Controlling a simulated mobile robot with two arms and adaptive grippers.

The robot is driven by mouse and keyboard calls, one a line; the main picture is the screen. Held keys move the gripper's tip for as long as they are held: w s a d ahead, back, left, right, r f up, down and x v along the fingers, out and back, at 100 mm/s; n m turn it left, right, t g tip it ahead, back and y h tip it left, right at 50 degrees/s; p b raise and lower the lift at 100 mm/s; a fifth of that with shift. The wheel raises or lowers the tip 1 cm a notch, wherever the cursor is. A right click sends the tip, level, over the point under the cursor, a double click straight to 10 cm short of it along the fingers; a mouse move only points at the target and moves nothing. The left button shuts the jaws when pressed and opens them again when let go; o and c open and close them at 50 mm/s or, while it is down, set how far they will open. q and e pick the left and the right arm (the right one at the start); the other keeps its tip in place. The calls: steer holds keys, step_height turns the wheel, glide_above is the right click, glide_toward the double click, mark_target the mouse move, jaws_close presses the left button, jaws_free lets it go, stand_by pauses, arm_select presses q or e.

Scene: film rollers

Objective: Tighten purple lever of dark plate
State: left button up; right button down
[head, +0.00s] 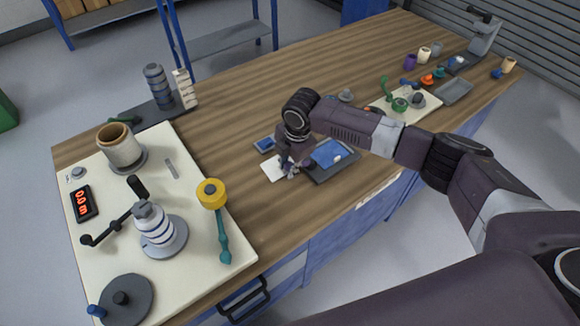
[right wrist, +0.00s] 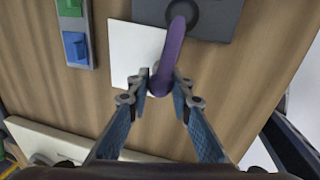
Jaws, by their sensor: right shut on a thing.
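The dark plate (head: 345,170) lies on the wooden bench near its front edge, with a blue part on top. It also shows at the top of the right wrist view (right wrist: 225,22). The purple lever (right wrist: 171,45) runs from a round dark pivot on the plate out beyond the plate's edge. My right gripper (right wrist: 162,92) has its fingertips closed about the free end of the lever. In the head view the right gripper (head: 288,170) points down beside the plate, and the lever is hidden there. My left gripper is not in view.
A white sheet (right wrist: 128,55) lies beside the plate, and a small holder (right wrist: 76,42) with green and blue pads lies left of it. A cream board (head: 185,245) with a crank and yellow roller fills the bench's left. Small parts surround a tray (head: 455,91) at the far right.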

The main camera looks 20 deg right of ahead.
steer(key=shift+w+a+m, duration=0.1)
steer(key=shift+w+m, duration=0.4)
steer(key=shift+m, duration=0.2)
steer(key=c, duration=1.7)
jaws_free()
steer(key=r, duration=0.4)
steer(key=s+r, duration=0.1)
steer(key=r, duration=0.3)
steer(key=s+r, duration=0.1)
steer(key=r, duration=0.3)
steer(key=shift+s+d, duration=0.2)
steer(key=shift+d, duration=0.15)
steer(key=shift+c, duration=0.2)
